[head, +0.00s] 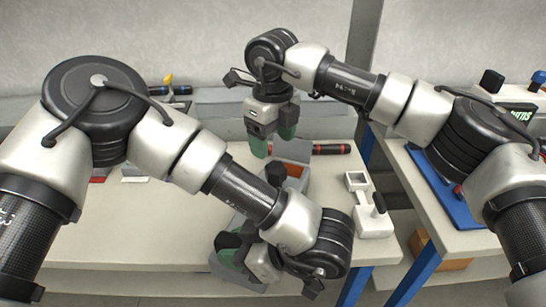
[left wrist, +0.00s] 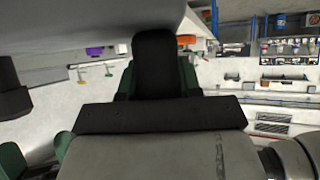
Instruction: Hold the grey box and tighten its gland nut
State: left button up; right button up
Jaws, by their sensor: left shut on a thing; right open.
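The grey box (head: 246,192) is on the near part of the table in the head view, largely hidden behind my left forearm. A black round part, apparently the gland nut (head: 275,173), stands up at its far side. My left gripper (head: 232,248), with green fingers, is shut on the box at its near side. In the left wrist view, a grey surface (left wrist: 80,25), probably the box, fills the upper left; the contact is not clear. My right gripper (head: 274,142) points down above the table beyond the nut. Its green fingers are apart and empty.
A white fixture with a black handle (head: 372,222) stands at the table's right edge. A blue mat (head: 450,195) lies on the right table. The left tabletop (head: 120,225) is mostly clear.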

aim_at(273, 165)
notch_tip(273, 165, up, 5)
jog(key=shift+r, duration=0.1)
dwell(0.9)
pick_arm(q)
jog(key=o, duration=0.9)
